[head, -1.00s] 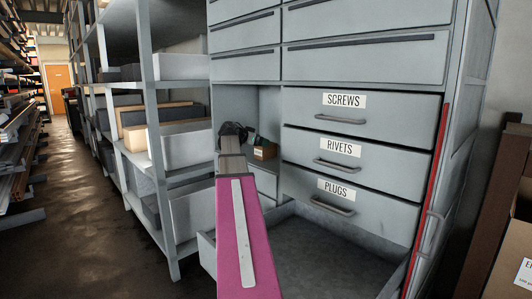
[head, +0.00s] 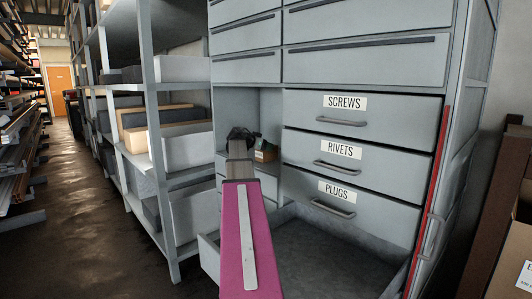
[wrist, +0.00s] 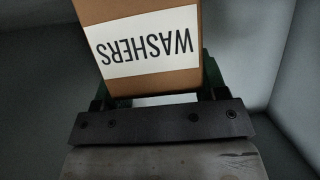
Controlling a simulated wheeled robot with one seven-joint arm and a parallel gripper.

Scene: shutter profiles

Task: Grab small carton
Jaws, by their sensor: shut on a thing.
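The small carton is brown with a white label reading WASHERS, upside down in the wrist view (wrist: 150,75). In the head view the carton (head: 268,152) is small, inside the open cubby left of the drawers. My gripper (head: 244,138) reaches into that cubby, mostly hidden behind my magenta and grey arm. In the wrist view the green fingers stand at both sides of the carton, and my gripper is shut on it. Whether the carton still touches the cubby floor is hidden.
The cubby (head: 230,100) has close side walls. Drawers marked SCREWS (head: 375,110), RIVETS and PLUGS are shut to its right. A drawer (head: 330,262) below stands pulled out under my arm. Shelving (head: 150,120) with boxes stands left; a larger carton (head: 512,255) is at the right edge.

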